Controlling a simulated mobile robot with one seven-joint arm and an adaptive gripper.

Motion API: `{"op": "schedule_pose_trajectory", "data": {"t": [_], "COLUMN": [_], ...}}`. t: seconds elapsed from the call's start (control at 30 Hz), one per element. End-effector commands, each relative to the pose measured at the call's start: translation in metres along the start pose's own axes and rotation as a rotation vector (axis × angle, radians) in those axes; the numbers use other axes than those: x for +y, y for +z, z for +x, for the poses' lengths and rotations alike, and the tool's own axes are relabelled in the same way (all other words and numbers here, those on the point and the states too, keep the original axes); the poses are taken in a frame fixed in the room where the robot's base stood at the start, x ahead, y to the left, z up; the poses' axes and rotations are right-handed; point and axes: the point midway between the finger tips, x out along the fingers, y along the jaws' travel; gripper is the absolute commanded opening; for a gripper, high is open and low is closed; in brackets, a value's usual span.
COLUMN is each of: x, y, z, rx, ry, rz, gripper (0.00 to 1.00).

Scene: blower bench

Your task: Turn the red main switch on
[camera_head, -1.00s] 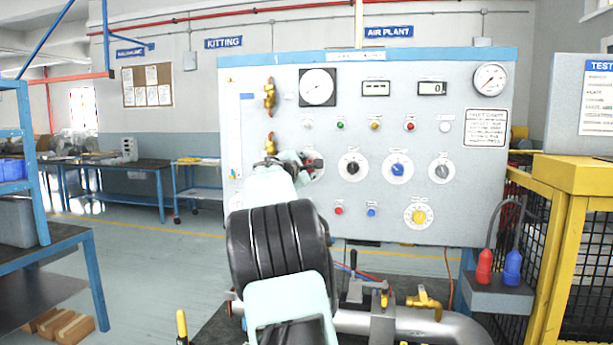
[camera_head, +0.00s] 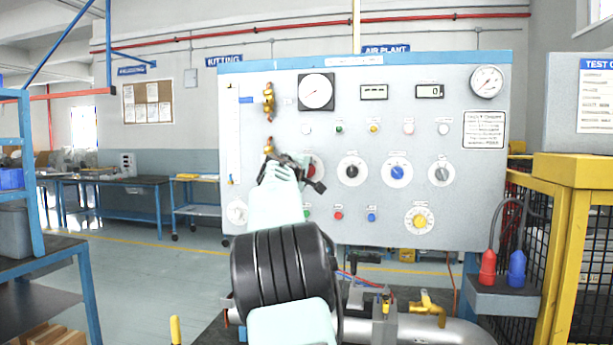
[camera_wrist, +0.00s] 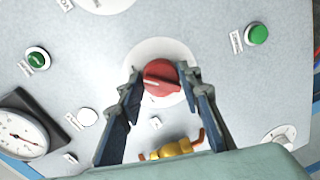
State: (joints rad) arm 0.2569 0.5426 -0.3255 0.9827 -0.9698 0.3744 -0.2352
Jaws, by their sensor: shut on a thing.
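The red main switch (camera_wrist: 161,77) is a round red knob on a white dial plate (camera_wrist: 150,52) on the grey panel. Its raised grip lies roughly level in the wrist view, with a white mark at its left. My gripper (camera_wrist: 162,82) is shut on it, one finger on each side. In the head view my gripper (camera_head: 300,172) is at the panel's left part.
A brass valve (camera_wrist: 176,149) is close to my fingers in the wrist view. Green buttons (camera_wrist: 257,35) and a gauge (camera_wrist: 22,134) are around. Black (camera_head: 352,170), blue (camera_head: 397,171) and grey (camera_head: 441,173) knobs are to the right. A yellow cage (camera_head: 570,200) stands at far right.

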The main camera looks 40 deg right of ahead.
Motion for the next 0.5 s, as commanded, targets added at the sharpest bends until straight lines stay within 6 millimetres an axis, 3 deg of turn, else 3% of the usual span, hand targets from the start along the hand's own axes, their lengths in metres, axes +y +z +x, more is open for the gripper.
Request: {"op": "schedule_pose_trajectory", "data": {"t": [0.5], "x": [0.0007], "y": [-0.0003], "z": [-0.0002], "rx": [0.005], "ry": [0.0], "rz": [0.046], "gripper": [0.08]}}
